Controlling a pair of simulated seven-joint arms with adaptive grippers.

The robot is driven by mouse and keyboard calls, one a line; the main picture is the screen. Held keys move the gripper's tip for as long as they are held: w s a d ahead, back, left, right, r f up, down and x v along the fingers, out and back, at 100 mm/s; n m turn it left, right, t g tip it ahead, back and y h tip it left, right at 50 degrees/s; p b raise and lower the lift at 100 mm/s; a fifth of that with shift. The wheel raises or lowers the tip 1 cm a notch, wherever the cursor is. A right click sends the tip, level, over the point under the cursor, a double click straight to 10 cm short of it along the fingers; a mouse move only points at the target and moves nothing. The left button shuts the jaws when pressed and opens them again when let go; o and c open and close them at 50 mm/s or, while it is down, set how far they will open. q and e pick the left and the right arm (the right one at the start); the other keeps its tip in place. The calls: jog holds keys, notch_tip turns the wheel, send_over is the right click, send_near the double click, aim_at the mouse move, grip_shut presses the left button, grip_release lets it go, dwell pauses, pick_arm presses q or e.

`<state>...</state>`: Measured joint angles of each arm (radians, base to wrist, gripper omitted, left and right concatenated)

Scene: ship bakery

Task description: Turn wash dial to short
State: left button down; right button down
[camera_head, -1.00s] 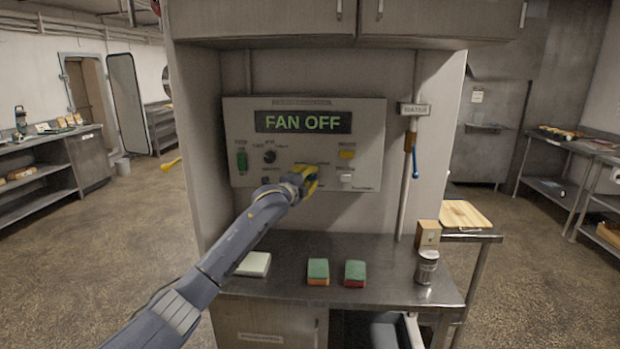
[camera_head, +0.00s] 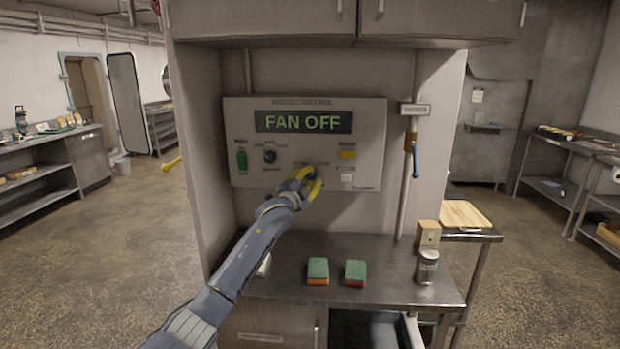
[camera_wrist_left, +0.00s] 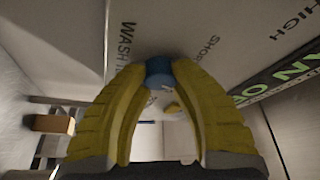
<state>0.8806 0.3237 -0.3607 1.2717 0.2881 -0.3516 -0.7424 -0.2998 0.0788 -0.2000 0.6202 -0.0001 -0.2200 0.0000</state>
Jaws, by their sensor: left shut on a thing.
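The wash dial is a small blue knob (camera_wrist_left: 158,70) between my left gripper's fingertips in the left wrist view. The word WASH is to its left on the pale panel and SHORT to its upper right; its pointer direction cannot be made out. In the head view my left gripper (camera_head: 312,181), with yellow fingers, is at the lower middle of the control panel (camera_head: 366,114), shut on the dial and partly covering it. The panel's display (camera_head: 303,121) reads FAN OFF. My right gripper is not in view.
A black dial (camera_head: 270,157), a green switch (camera_head: 242,160) and a yellow button (camera_head: 348,154) share the panel. A blue-handled valve (camera_head: 416,162) is on the pipe at right. Below, the steel counter (camera_head: 330,252) holds two sponges (camera_head: 318,270) (camera_head: 355,272) and a metal can (camera_head: 427,266).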

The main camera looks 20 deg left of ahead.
pick_arm(q)
jog(key=n+y, duration=0.1)
jog(key=n, duration=0.2)
jog(key=n+t+y, duration=0.1)
jog(key=n, duration=0.2)
jog(key=n+t+y, duration=0.1)
jog(key=n, duration=0.2)
jog(key=shift+d+f+y, duration=0.1)
jog(key=shift+d+y, duration=0.15)
jog(key=shift+y, duration=0.05)
jog(key=shift+n+y, duration=1)
jog(key=shift+n, duration=1)
jog(key=shift+n+y, duration=1)
jog(key=shift+n, duration=1)
jog(key=c, duration=0.9)
grip_release()
jog(key=shift+c, duration=0.2)
jog(key=v, duration=1.2)
jog(key=shift+w+f, duration=0.1)
